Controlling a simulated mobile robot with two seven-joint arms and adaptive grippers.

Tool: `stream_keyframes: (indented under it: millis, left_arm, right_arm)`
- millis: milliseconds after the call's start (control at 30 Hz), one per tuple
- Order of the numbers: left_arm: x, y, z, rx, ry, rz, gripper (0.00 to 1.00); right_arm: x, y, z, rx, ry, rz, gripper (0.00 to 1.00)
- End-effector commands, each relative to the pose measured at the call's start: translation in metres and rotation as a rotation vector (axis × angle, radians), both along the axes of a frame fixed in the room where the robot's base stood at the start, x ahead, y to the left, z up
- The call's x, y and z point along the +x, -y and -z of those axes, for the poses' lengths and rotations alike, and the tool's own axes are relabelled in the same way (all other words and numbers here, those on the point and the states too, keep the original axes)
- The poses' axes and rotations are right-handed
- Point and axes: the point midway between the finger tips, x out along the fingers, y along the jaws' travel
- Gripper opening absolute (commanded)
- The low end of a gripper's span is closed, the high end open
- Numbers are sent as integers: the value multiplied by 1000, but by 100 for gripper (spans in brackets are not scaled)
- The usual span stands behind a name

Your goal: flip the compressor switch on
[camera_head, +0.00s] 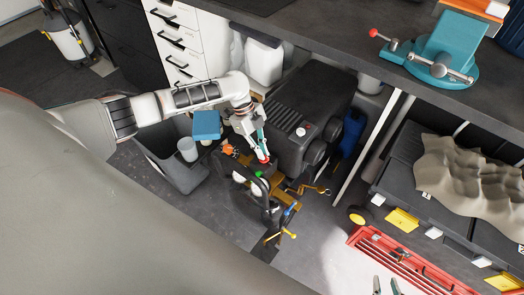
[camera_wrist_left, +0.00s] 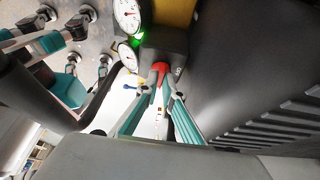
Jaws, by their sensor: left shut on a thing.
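The compressor (camera_head: 287,195) stands on the floor, with dark and brass-coloured parts. Its red switch (camera_head: 264,155) is on top, on a dark box that also shows in the left wrist view. A green light (camera_head: 258,174) glows beside it. My left gripper (camera_head: 262,150) reaches down to the switch. In the left wrist view its fingertips (camera_wrist_left: 160,82) close in on the red switch (camera_wrist_left: 161,67), which they partly cover. The switch's position is hard to read. Two teal fingertips of my right gripper (camera_head: 386,286) show apart at the bottom edge, away from the compressor.
Two white gauges (camera_wrist_left: 127,35) sit close to the switch. A large black machine (camera_head: 309,112) stands right behind the compressor. A grey bin (camera_head: 175,168) is to the left. A red tool case (camera_head: 400,262) lies at the lower right. Bare floor lies left of the compressor.

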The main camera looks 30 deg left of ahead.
Motion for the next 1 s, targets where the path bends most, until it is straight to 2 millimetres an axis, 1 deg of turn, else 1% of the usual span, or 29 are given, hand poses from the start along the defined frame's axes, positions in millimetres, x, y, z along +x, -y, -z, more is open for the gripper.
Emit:
stream_keyframes:
  millis: [100,133,167,200,567,667,767,1000]
  left_arm:
    - [0,0,0,0,1,2,0]
    - [0,0,0,0,1,2,15]
    - [0,0,0,0,1,2,22]
    - [0,0,0,0,1,2,24]
    - [0,-1,-2,1,1,0,24]
    - [1,-5,-11,2,3,0,24]
    - [3,-12,-26,1,3,0,24]
    - [5,-30,-72,1,3,0,24]
  right_arm:
    - [0,0,0,0,-1,-1,24]
    - [-1,0,1,0,-2,0,24]
    - [-2,0,1,0,-4,0,24]
    - [-3,0,2,0,-6,0,24]
    - [-9,-2,6,-1,-19,-8,24]
    - [-9,-2,6,0,-18,-7,24]
    - [-8,-1,6,0,-17,-6,24]
    - [-7,-1,5,0,-16,-4,24]
